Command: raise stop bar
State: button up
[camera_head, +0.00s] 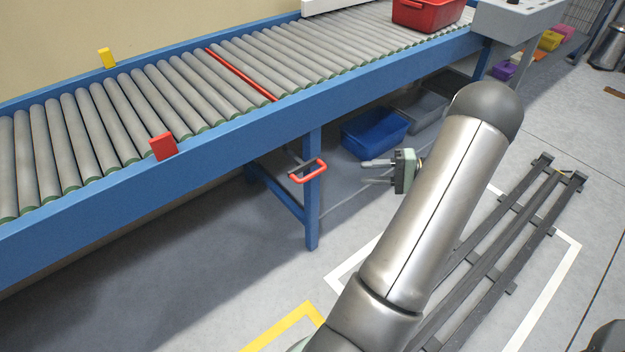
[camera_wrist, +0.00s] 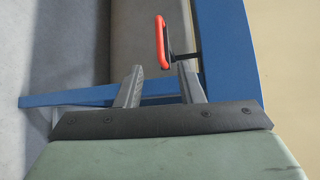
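The red stop bar (camera_head: 240,75) lies across the roller conveyor, between two rollers and about level with their tops. A red lever handle (camera_head: 308,171) sticks out from the blue conveyor leg below the side rail. In the wrist view the red handle (camera_wrist: 162,42) stands just beyond the fingertips, roughly in line with the gap between them, on a dark stem. My gripper (camera_head: 364,172) is to the right of the handle, with its fingers pointing at it across a small gap. In the wrist view my gripper (camera_wrist: 160,67) has its fingers apart with nothing between them.
The blue conveyor frame (camera_head: 313,195) and its leg stand close to the handle. A red crate (camera_head: 428,13) sits on the rollers at the far end. A blue bin (camera_head: 374,135) is on the floor behind my gripper. A red block (camera_head: 163,146) sits on the near rail.

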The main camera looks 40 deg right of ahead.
aim_at(313, 173)
jog(key=b+x, duration=0.3)
jog(key=x, duration=1.2)
jog(key=shift+w+a+f, duration=0.1)
jog(key=shift+w+a, duration=0.05)
jog(key=shift+a, duration=0.05)
